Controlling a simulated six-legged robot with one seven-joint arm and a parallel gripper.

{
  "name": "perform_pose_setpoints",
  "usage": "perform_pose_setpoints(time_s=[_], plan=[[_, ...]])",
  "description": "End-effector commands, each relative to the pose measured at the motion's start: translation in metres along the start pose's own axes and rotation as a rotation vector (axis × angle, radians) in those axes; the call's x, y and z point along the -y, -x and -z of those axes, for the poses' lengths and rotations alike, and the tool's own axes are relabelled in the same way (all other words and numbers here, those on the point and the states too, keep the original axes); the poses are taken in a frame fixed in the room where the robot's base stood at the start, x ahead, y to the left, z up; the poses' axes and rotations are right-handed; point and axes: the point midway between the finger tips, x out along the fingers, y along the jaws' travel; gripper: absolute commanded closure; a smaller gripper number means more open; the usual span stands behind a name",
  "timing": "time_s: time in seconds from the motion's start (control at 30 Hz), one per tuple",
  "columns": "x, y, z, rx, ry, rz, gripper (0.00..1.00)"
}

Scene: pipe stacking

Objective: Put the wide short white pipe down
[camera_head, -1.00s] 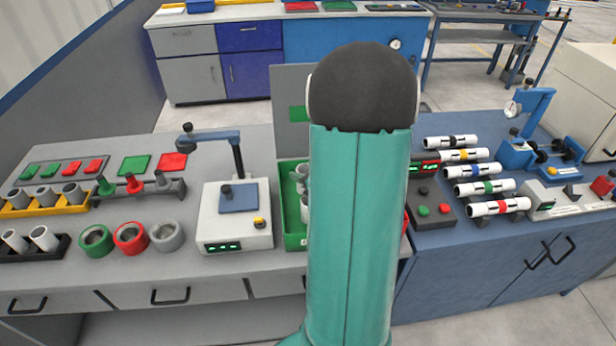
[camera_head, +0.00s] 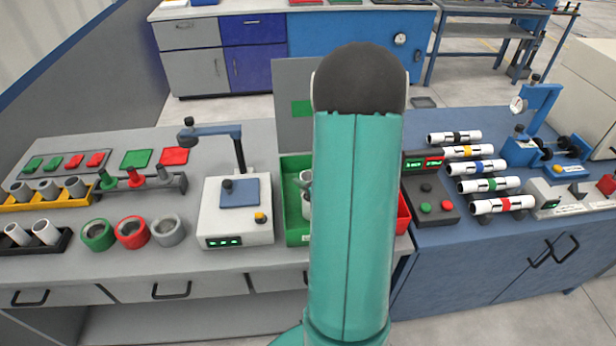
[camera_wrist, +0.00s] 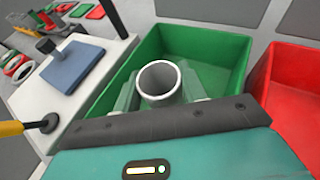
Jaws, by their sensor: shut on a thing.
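The wide short white pipe (camera_wrist: 160,84) stands about upright between the fingers of my gripper (camera_wrist: 160,90) in the wrist view, its open end facing the camera. My gripper is shut on it. Pipe and fingers are over or inside the green bin (camera_wrist: 216,40); I cannot tell if the pipe touches the floor of the bin. In the head view my arm hides most of the gripper and part of the green bin (camera_head: 297,238). A small pale part shows beside my arm, too hidden to name surely.
A red bin (camera_wrist: 295,85) adjoins the green bin on the right. A white device (camera_head: 236,228) with a blue plate stands close on the left. Several striped white pipes (camera_head: 487,186) lie on the right bench. The green bin's visible floor around the pipe is clear.

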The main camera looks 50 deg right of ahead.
Motion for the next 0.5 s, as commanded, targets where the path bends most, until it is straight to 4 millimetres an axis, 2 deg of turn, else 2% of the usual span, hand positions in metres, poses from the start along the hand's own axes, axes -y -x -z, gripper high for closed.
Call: perform_pose_setpoints(time_s=[0.03, 0.07, 0.17, 0.5], plan=[[0.0005, -0.0002, -0.0006, 0.001, 0.001, 0.0, 0.84], [0.0007, -0.0003, -0.0006, 0.001, 0.001, 0.0, 0.55], [0.0008, -0.0003, -0.0006, 0.001, 0.001, 0.0, 0.37], [0.0007, 0.0006, -0.003, 0.001, 0.002, 0.0, 0.37]])
